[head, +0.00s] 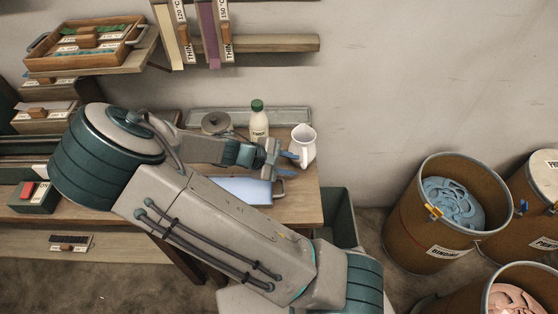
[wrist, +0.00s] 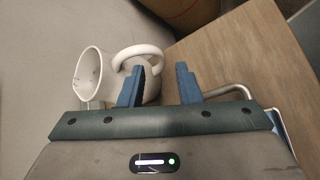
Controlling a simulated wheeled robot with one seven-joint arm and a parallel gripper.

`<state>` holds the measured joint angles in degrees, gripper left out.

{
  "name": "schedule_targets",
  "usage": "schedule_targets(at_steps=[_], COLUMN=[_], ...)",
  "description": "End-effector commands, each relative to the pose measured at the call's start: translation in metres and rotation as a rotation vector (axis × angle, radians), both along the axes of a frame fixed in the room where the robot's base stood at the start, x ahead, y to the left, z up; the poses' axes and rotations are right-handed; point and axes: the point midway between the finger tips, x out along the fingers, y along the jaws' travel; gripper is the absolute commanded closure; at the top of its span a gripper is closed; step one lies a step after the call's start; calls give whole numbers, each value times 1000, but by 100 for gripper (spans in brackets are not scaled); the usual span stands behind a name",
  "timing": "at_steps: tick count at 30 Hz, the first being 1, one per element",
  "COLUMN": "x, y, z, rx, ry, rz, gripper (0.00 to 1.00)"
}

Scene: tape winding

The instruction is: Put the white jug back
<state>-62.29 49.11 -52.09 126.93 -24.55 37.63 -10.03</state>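The white jug (head: 304,150) stands upright at the right end of the workbench, with its spout and open top showing. In the wrist view the white jug (wrist: 92,68) is at the upper left, its mouth to the left and its handle loop toward my fingers. My gripper (head: 287,164) is beside the jug, just left of it. In the wrist view my gripper (wrist: 160,82) is open, with a clear gap between the blue fingers. The left finger overlaps the jug near its handle; I cannot tell whether it touches. The right finger is clear of the jug.
A white bottle with a green cap (head: 258,120) and a grey lidded pot (head: 216,123) stand behind my wrist. A blue-white panel (head: 243,190) lies at the bench front. A grey tray (head: 290,114) lies along the wall. Labelled drums (head: 415,225) stand on the right floor.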

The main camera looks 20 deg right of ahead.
Motion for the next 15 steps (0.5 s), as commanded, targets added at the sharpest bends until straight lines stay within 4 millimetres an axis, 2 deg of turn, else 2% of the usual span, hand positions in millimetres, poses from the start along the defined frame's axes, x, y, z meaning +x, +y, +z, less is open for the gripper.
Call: schedule_targets(at_steps=[3, 7, 11, 15], x=[1, 0, -3, -14], y=[19, 31, 35, 31], z=[13, 22, 26, 25], rx=[4, 1, 15, 107], ry=[-2, -1, 0, 0], rz=[4, 1, -11, -84], gripper=[69, 69, 69, 69])
